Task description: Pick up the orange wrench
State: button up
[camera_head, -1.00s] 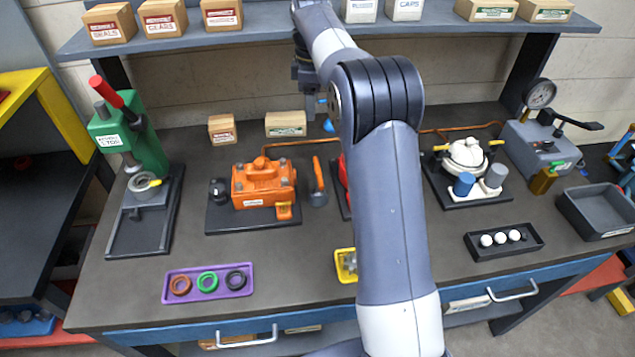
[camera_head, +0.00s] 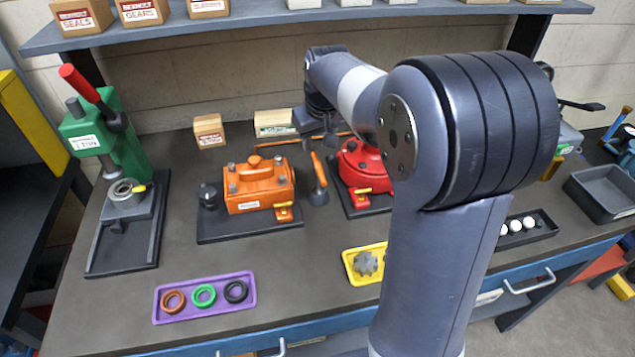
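The orange wrench (camera_head: 319,172) has an orange handle that leans up from a dark round base (camera_head: 319,197). It stands on the bench between the orange motor (camera_head: 259,187) and the red motor (camera_head: 363,166). My gripper (camera_head: 320,146) hangs just behind and above the top of the wrench handle, in front of the back wall. Its fingers are small and dark here, and I cannot tell how far apart they are. I see nothing clearly held in it. My arm hides the right part of the bench and part of the red motor.
A green press (camera_head: 115,150) stands at the left. A purple tray (camera_head: 205,297) with rings and a yellow tray (camera_head: 350,268) with a gear lie near the front edge. Small boxes (camera_head: 209,131) stand at the back below a shelf (camera_head: 240,28). The front middle is clear.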

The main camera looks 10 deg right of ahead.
aim_at(318, 166)
jog(key=shift+s+f+m+t+b, duration=0.3)
jog(key=shift+s+f+m+b, duration=0.05)
jog(key=shift+s+f+m, duration=0.7)
jog(key=shift+f+m, duration=0.15)
jog(key=x, duration=0.5)
jog(key=shift+p, duration=0.3)
jog(key=shift+p+x, duration=0.7)
jog(key=shift+x, duration=2.05)
jog(key=shift+s+d, duration=0.1)
jog(key=shift+d, duration=0.05)
jog(key=shift+c, duration=0.3)
grip_shut()
